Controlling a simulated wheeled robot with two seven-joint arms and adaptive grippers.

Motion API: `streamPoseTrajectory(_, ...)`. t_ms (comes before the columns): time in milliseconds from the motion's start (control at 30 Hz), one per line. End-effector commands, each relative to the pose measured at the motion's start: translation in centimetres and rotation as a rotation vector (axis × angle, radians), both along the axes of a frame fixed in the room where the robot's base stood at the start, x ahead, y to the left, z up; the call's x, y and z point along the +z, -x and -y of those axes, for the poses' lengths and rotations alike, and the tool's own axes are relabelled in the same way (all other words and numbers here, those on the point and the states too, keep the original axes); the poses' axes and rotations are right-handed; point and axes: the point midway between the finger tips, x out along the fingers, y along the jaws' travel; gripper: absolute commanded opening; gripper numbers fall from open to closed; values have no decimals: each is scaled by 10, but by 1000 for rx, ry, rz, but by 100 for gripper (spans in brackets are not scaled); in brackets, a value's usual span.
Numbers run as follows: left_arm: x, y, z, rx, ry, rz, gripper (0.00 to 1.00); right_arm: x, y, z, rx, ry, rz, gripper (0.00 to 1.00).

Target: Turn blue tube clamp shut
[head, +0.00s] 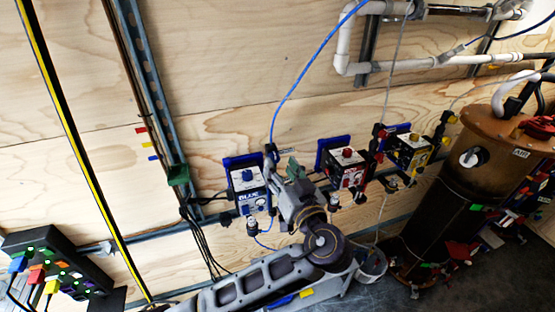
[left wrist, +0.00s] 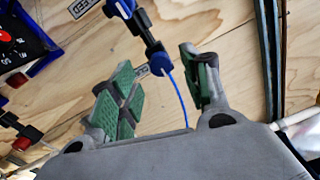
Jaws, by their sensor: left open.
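The blue tube (head: 305,70) runs down the plywood wall to a dark clamp fitting (head: 271,150) above the blue pump box (head: 248,188). In the left wrist view, the black clamp (left wrist: 152,42) has a blue knob (left wrist: 160,64), and the blue tube (left wrist: 179,103) continues from it. My left gripper (head: 286,168) is open beside the clamp, in front of the blue box's right side. In the left wrist view, its green-padded fingers (left wrist: 158,60) stand on either side of the blue knob, with visible gaps. Depth to the knob is hard to tell. My right gripper is not in view.
A red pump box (head: 346,170) and a yellow one (head: 411,150) are mounted to the right. A brown cylinder tank (head: 440,205) stands farther right. White pipes (head: 345,50) run above. A black panel with coloured plugs (head: 58,262) is at lower left.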

Motion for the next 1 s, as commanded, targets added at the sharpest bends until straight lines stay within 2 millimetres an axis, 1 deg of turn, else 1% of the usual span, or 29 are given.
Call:
streamPoseTrajectory(33, 3, -6, -3, 2, -2, 2, 47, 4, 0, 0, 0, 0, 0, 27)
streamPoseTrajectory(100, 2, -13, -5, 2, -3, 2, 47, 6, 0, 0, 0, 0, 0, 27)
streamPoseTrajectory(300, 1, -25, -10, 1, -1, 1, 47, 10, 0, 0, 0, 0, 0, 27)
streamPoseTrajectory(667, 0, -28, -11, 0, 0, 0, 47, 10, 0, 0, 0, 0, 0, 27)
streamPoseTrajectory(767, 0, -28, -11, 0, 0, 0, 37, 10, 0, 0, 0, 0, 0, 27)
streamPoseTrajectory(1000, 0, -28, -11, 0, 0, 0, 6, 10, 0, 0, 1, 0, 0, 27)
